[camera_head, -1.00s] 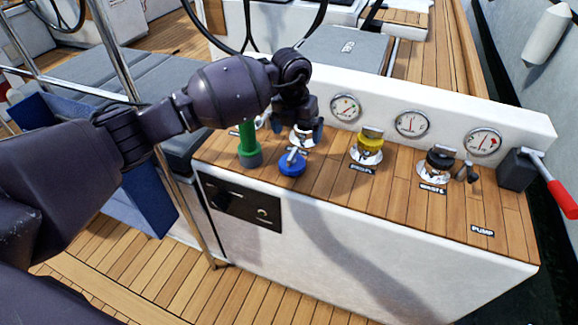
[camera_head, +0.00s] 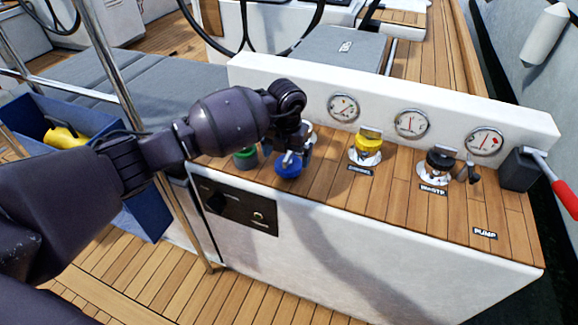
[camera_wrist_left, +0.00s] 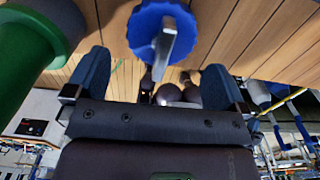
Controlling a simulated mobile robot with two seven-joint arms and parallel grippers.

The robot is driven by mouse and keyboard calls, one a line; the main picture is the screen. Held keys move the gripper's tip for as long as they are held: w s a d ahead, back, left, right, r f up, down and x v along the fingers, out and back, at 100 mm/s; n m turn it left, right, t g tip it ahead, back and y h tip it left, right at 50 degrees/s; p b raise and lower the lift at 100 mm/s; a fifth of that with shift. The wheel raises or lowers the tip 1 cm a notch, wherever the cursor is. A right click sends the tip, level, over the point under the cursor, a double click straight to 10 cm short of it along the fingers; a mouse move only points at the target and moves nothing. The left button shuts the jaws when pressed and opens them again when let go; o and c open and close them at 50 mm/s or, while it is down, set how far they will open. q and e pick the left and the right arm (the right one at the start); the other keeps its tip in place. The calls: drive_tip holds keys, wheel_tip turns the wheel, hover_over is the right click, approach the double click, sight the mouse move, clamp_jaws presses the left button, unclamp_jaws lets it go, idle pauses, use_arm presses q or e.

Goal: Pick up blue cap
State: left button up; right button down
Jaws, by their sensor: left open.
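The blue cap (camera_head: 288,170) sits on the wooden top of the console, with its upper part hidden by my left gripper. In the left wrist view the blue cap (camera_wrist_left: 148,38) is round with a scalloped rim and a metal bar handle across it. My left gripper (camera_head: 292,148) hangs over the cap, pointing down. In the wrist view its two blue-padded fingers (camera_wrist_left: 157,80) are spread wide and empty. The cap shows just beyond the fingertips, with no contact visible. My right gripper is not in view.
A green cap (camera_head: 245,158) stands close to the left of the blue cap; a green cylinder (camera_wrist_left: 25,60) fills the wrist view's left side. A yellow cap (camera_head: 368,143) and a black cap (camera_head: 439,160) stand to the right. Gauges (camera_head: 411,123) line the white panel behind.

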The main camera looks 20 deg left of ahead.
use_arm(q)
wheel_tip(320, 180, down, 4)
drive_tip(key=shift+r+b, duration=0.15)
drive_tip(key=shift+b, duration=0.15)
drive_tip(key=shift+r, duration=0.15)
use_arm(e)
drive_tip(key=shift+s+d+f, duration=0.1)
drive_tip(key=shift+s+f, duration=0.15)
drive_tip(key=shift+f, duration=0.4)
use_arm(q)
drive_tip(key=shift+c, duration=0.6)
drive_tip(key=c, duration=0.9)
drive_tip(key=shift+o, duration=0.2)
drive_tip(key=shift+r, duration=0.1)
drive_tip(key=shift+w+r, duration=0.1)
drive_tip(key=shift+r, duration=0.25)
wheel_tip(320, 180, up, 22)
drive_tip(key=p, duration=0.5)
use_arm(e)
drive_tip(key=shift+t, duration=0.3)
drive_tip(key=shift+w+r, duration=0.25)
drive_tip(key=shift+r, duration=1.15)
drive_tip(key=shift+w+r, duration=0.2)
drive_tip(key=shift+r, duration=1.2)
